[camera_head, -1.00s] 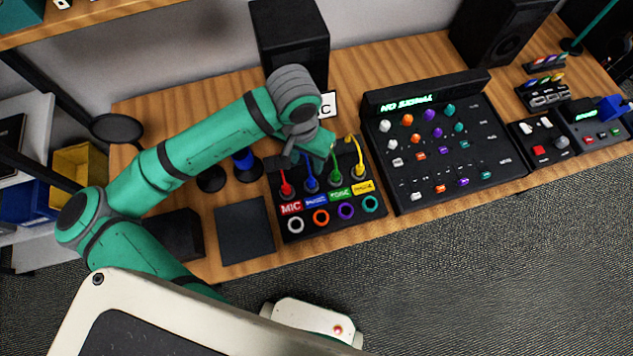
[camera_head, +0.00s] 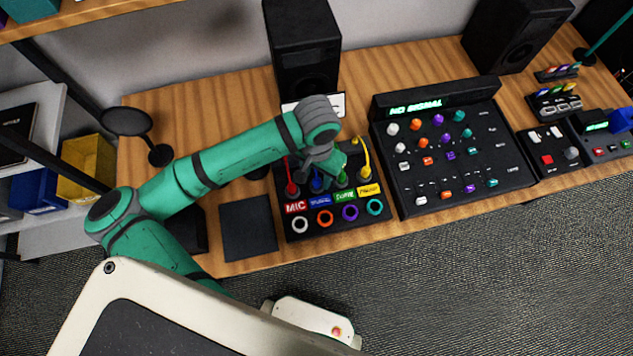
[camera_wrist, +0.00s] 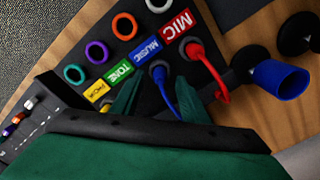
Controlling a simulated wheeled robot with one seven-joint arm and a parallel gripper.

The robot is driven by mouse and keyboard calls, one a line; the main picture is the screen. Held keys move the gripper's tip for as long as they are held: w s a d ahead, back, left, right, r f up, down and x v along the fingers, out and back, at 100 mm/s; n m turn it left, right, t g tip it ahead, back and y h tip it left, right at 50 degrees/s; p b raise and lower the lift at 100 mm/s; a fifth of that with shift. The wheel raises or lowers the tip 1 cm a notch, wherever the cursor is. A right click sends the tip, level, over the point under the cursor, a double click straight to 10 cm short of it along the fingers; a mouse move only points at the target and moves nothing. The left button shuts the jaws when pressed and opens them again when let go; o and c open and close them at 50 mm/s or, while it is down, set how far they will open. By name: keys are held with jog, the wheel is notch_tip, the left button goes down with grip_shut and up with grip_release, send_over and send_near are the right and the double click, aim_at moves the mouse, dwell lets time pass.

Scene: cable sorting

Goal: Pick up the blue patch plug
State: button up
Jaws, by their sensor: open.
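The blue patch plug (camera_wrist: 160,74) sits in the black patch panel (camera_wrist: 215,18) beside the blue MUSIC label, with its blue cable trailing back; in the head view a bit of the plug (camera_head: 316,185) shows below my wrist. My gripper (camera_wrist: 157,98) is open above the panel, its two green fingers on either side of the blue plug and cable. Whether the fingers touch the plug cannot be told. In the head view my gripper (camera_head: 330,172) partly hides the plug and its cable.
The red plug (camera_head: 291,188) stands left of the blue one, with the green plug (camera_head: 342,180) and yellow plug (camera_head: 365,173) to the right. Coloured ring sockets (camera_head: 325,218) line the panel's front. A mixer (camera_head: 460,180) stands to the right, a bare dark pad (camera_head: 248,228) to the left.

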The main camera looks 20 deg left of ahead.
jog(key=shift+f, duration=0.75)
jog(key=shift+c, duration=0.6)
grip_shut()
jog(key=shift+r, duration=0.1)
